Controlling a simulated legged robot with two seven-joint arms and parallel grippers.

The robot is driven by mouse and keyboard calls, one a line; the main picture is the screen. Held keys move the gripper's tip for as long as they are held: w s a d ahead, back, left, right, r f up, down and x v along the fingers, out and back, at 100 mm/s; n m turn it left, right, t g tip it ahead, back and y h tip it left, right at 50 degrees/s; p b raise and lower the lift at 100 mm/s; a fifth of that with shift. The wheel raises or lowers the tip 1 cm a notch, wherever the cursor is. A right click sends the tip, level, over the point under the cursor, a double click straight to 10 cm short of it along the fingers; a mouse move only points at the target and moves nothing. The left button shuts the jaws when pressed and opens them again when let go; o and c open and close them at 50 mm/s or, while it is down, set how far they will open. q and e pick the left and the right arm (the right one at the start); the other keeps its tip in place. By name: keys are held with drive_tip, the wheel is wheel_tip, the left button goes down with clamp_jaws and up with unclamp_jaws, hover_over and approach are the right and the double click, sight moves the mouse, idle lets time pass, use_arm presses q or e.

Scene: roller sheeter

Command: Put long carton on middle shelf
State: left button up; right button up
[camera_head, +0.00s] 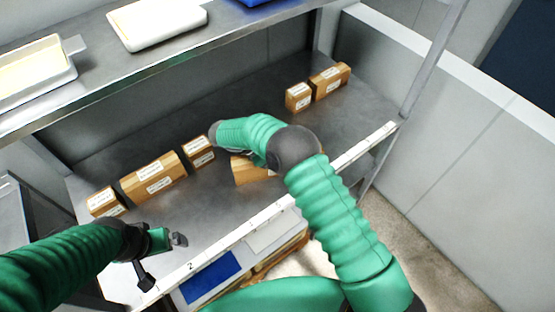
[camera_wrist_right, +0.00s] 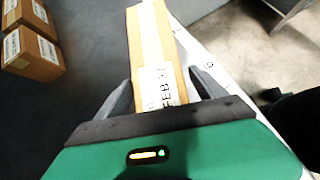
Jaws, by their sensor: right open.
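A long brown carton (camera_head: 243,172) with a white label is on the middle shelf (camera_head: 235,203) close to its front edge, partly hidden by my right arm in the head view. In the right wrist view the carton (camera_wrist_right: 149,40) runs away from the palm. My right gripper (camera_wrist_right: 165,88) is open, with one finger on each side of the carton's near end and its label. In the head view the right fingers are hidden behind the arm. My left gripper (camera_head: 163,262) is open and empty at the front left edge of the shelf.
Cartons stand left of it on the same shelf: a long one (camera_head: 155,178), a small one (camera_head: 198,151) and another (camera_head: 104,202). Two more (camera_head: 298,97) (camera_head: 330,81) stand at the back right. The upper shelf holds trays (camera_head: 157,22). A blue item (camera_head: 210,277) lies below. Shelf space behind my right arm is clear.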

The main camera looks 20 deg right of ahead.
drive_tip(key=shift+a, duration=0.25)
drive_tip(key=shift+c, duration=0.3)
drive_tip(key=shift+d, duration=0.45)
drive_tip(key=c, duration=1.2)
drive_tip(key=shift+a, duration=0.1)
clamp_jaws()
drive_tip(key=shift+a, duration=0.1)
drive_tip(key=shift+r, duration=0.2)
